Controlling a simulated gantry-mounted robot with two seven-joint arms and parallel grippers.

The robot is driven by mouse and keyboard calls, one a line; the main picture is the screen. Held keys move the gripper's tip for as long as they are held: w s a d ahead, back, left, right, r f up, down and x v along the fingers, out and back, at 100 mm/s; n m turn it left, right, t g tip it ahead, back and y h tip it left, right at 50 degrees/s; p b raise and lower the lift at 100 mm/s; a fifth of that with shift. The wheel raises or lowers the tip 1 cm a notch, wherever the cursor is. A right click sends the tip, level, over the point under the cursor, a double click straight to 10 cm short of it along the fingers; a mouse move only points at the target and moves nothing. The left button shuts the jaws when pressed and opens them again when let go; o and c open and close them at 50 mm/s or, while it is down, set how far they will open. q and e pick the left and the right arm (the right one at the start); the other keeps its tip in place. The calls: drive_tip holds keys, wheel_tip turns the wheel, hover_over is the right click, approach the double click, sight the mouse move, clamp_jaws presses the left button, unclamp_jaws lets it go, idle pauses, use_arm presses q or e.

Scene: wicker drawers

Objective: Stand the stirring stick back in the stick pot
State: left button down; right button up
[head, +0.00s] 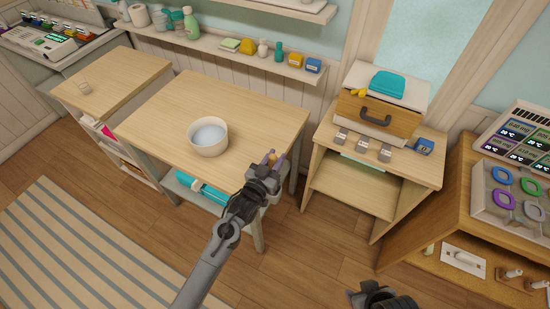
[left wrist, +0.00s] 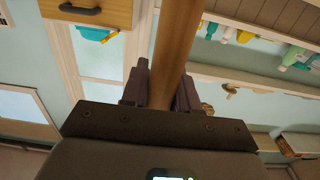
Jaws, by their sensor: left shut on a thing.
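My left gripper (head: 270,160) is over the right front corner of the middle wooden table. It is shut on a brown wooden stick (left wrist: 177,40), which runs up between the two dark fingers in the left wrist view. In the head view the gripper hides most of the stick. A white round bowl (head: 208,148) with pale bluish contents stands on the table, left of the gripper and apart from it. I cannot tell which vessel is the stick pot. My right gripper (head: 380,297) is partly cut off at the bottom edge; its fingers are unclear.
The middle table (head: 150,120) is clear around the bowl. A teal roll (head: 200,188) lies on the lower shelf. A drawer box (head: 380,112) stands on the right cabinet. Bottles line the wall shelf (head: 225,54).

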use_arm(q)
drive_tip(key=shift+f+b, duration=0.65)
drive_tip(key=shift+f, duration=0.35)
drive_tip(key=shift+f+b, duration=0.7)
drive_tip(key=shift+f, duration=0.2)
drive_tip(key=shift+f+b, duration=0.95)
drive_tip(key=shift+f, duration=0.35)
drive_tip(key=c, duration=0.8)
unclamp_jaws()
drive_tip(key=shift+s, duration=0.1)
drive_tip(key=shift+p+v, duration=1.15)
drive_tip(key=shift+v, duration=4.2)
drive_tip(key=shift+a+f, duration=0.1)
